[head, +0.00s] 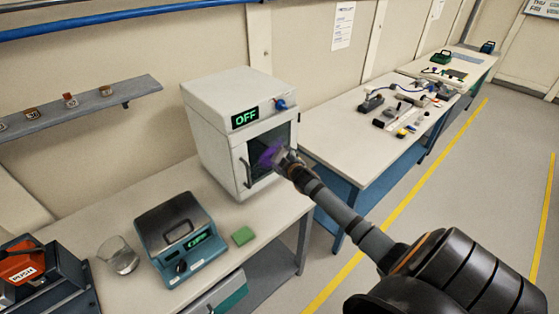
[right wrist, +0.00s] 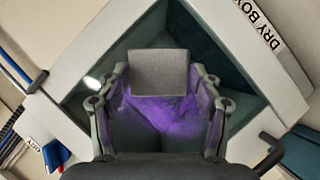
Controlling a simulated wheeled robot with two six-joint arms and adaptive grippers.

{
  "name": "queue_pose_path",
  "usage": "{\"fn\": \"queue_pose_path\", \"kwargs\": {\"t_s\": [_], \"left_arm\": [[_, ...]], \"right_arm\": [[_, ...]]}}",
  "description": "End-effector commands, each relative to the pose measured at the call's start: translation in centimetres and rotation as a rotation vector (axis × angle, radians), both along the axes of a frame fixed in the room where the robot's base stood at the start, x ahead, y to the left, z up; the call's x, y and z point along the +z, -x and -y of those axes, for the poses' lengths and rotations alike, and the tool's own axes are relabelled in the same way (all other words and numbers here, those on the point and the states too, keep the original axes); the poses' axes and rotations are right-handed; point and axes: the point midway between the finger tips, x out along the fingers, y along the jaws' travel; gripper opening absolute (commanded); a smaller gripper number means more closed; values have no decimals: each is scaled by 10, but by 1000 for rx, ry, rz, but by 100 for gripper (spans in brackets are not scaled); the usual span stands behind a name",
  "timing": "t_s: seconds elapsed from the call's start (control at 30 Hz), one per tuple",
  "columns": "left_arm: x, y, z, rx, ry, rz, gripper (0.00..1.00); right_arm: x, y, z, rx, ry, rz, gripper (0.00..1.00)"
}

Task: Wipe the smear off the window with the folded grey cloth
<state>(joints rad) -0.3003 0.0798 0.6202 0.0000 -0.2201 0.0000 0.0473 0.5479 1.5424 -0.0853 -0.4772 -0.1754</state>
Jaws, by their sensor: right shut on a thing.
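The window (head: 260,162) is the dark glass pane in the front door of a white dry box (head: 215,120) on the bench. A purple smear (head: 267,157) shows on it; in the right wrist view the smear (right wrist: 165,115) spreads over the glass between my fingers. My right gripper (head: 284,160) is at the window. It is shut on the folded grey cloth (right wrist: 160,72), a flat grey square between its fingertips. The cloth covers part of the window beside the smear. I cannot tell whether it touches the glass. My left gripper is not in view.
The door handle (head: 245,172) sticks out left of the window, and a blue knob (head: 281,104) sits above it. A green block (head: 243,235), a teal instrument (head: 178,238) and a glass beaker (head: 118,256) stand on the bench. A second table (head: 340,140) to the right holds several tools.

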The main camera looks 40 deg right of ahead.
Motion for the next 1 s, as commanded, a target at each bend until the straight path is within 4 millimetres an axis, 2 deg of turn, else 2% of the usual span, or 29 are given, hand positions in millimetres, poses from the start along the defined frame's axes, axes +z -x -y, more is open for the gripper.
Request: {"fn": "queue_pose_path", "kwargs": {"t_s": [0.2,0.3,0.47,0.7,0.87,1.0], "left_arm": [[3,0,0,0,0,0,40],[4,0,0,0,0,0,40],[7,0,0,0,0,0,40],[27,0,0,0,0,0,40],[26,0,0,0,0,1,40],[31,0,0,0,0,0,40]], "right_arm": [[2,-1,24,-1,3,1,40],[1,-1,28,-1,0,1,40],[4,-1,28,0,0,2,40],[27,-4,27,1,1,3,40],[26,-5,26,1,0,4,40],[27,-3,15,3,-3,5,40]]}}
